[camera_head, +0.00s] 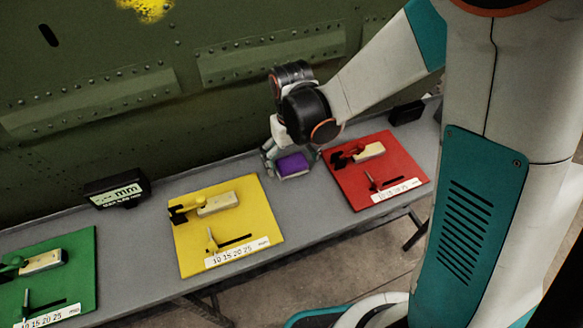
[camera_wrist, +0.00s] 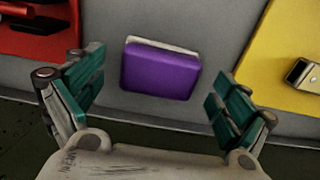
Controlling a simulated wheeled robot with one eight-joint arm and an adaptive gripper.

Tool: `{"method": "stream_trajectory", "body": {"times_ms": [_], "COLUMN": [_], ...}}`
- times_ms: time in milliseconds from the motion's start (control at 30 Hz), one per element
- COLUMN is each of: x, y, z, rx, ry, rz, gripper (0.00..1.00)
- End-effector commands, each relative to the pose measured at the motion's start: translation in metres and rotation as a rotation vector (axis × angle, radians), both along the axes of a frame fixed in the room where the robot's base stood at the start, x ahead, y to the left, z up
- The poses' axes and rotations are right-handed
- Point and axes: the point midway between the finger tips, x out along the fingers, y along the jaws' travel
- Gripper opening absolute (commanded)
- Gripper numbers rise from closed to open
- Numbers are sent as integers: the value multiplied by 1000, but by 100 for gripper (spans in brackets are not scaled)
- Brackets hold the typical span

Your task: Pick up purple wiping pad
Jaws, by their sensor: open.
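The purple wiping pad (camera_head: 292,164) has a purple top and a pale layer along one edge. It lies on the grey bench between the yellow and red boards. In the wrist view the pad (camera_wrist: 160,70) sits centred between and a little beyond the fingertips, with a clear gap on each side. My gripper (camera_head: 290,165) is open over the pad in the head view. Its teal-padded fingers (camera_wrist: 160,92) are spread wide and hold nothing. Whether the fingers reach down to the pad's height is hard to tell.
The grey bench (camera_head: 155,210) carries a yellow board (camera_head: 248,220), a red board (camera_head: 400,165) and a green board (camera_head: 75,265), each with a clamp-like fixture and scale. A black mm display (camera_head: 117,191) stands at the back. The riveted green panel (camera_head: 120,130) rises behind the bench.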

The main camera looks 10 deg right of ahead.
Motion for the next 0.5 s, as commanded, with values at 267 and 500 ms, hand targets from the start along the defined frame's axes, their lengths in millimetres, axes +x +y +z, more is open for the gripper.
{"method": "stream_trajectory", "body": {"times_ms": [267,500], "x": [0,0], "y": [-1,-1], "z": [-14,-14], "rx": [0,0], "ry": [0,0], "rz": [-1,-1], "gripper": [94,56]}}
